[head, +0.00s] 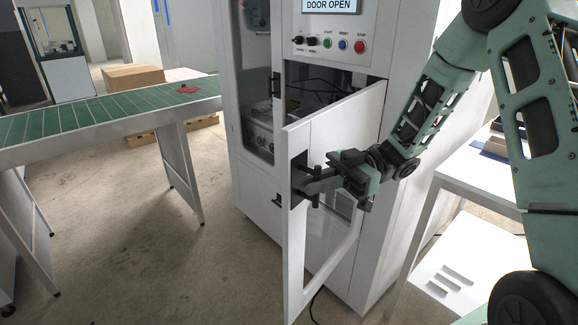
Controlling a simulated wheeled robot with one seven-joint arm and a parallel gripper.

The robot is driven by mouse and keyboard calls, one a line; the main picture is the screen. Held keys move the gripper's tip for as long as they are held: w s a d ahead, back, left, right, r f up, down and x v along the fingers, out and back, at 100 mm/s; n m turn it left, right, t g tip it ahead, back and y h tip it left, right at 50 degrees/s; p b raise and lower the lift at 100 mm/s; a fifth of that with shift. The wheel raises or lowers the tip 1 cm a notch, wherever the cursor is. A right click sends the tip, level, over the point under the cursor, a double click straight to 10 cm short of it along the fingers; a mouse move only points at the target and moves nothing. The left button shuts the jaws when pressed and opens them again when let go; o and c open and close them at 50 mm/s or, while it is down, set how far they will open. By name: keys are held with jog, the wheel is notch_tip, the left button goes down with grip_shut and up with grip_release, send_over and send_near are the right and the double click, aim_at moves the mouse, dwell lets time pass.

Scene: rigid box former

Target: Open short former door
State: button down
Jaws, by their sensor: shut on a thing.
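The short former door (340,122) is a white framed panel with a window in its lower part, on the front of the white box former (376,95). It stands swung outward, and the dark machine interior shows above and behind it. My gripper (306,184) is at the door's free left edge, shut on the dark door handle (299,172). The fingers hide part of the handle. The display (331,6) above reads "DOOR OPEN".
A green roller conveyor (110,115) stands at left, with a red item (187,89) on it. A tall glazed door (254,80) is left of the opening. A white table (480,175) stands close at right. The floor in front of the door is clear.

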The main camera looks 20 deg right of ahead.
jog(key=s+d, duration=0.4)
jog(key=s, duration=0.1)
jog(key=shift+d, duration=0.2)
jog(key=shift+r, duration=0.1)
jog(key=c, duration=1.5)
grip_release()
jog(key=shift+c, duration=0.2)
jog(key=w+d+b, duration=0.1)
jog(key=d+b, duration=0.2)
jog(key=d, duration=1.4)
jog(key=shift+w+d, duration=0.15)
jog(key=shift+w, duration=0.25)
